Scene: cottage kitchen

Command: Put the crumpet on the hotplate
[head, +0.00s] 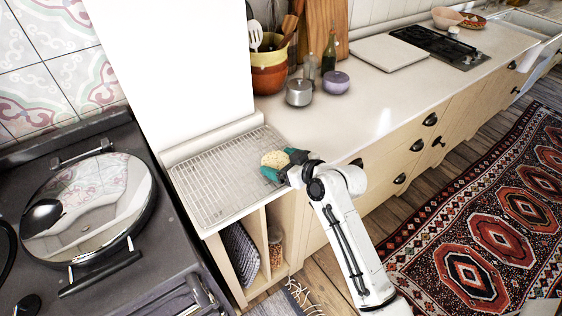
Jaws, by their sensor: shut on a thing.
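The crumpet (274,159) is pale yellow and round, with a pitted top. My gripper (272,166) is shut on it, with teal fingertips at its edges. It is over the right end of the wire rack; I cannot tell whether the crumpet touches the rack or is held just above it. The hotplate may be under the shiny round lid (90,205) on the dark range cooker at the left. The lid reflects the wall and looks closed, so any plate below it is hidden.
The wire rack (215,180) lies between the range cooker (160,262) and the worktop. A utensil pot (268,72), a steel pot (299,93) and a purple pot (336,82) stand behind. The worktop's middle (400,105) is clear. A gas hob (440,45) is farther back.

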